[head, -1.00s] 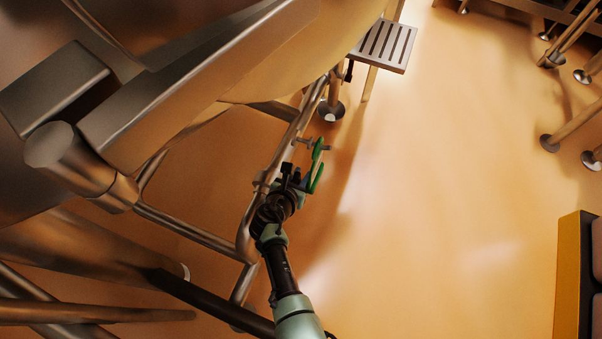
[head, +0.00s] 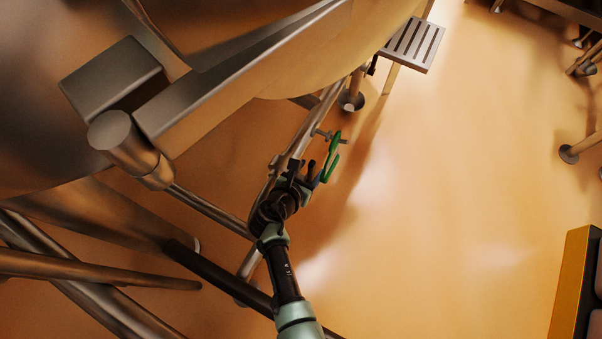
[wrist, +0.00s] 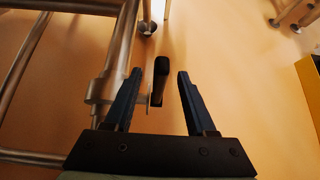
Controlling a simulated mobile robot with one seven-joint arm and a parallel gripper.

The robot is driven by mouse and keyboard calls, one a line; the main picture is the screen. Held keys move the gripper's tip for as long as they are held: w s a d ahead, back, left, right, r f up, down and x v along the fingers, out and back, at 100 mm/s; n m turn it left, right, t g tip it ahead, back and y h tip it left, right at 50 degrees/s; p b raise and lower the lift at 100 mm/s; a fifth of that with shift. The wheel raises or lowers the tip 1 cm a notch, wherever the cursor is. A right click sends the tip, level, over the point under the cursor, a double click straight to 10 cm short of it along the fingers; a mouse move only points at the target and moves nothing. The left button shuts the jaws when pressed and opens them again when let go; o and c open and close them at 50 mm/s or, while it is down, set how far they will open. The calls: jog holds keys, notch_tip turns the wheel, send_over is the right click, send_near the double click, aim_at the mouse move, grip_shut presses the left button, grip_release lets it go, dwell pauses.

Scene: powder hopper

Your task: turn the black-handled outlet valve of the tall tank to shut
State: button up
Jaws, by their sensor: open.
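The tall tank (head: 230,60) fills the upper left of the head view. In the wrist view, a black handle (wrist: 161,72) stands upright between the two fingers of my gripper (wrist: 158,85), which is open. There is a gap on both sides, and I see no grip on it. A metal plate and pipe fitting (wrist: 105,92) lie just left of it. In the head view, my gripper (head: 317,173) is beside the lower tank pipework.
Metal frame pipes (head: 208,212) run along the left of my arm. A slatted step (head: 414,44) and a footed leg (head: 351,101) stand beyond the gripper. A yellow-sided block (head: 572,285) is at lower right. The orange floor (head: 460,180) between is clear.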

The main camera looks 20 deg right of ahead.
jog(key=p+v, duration=0.2)
jog(key=v, duration=0.5)
jog(key=shift+s, duration=0.15)
dwell(0.5)
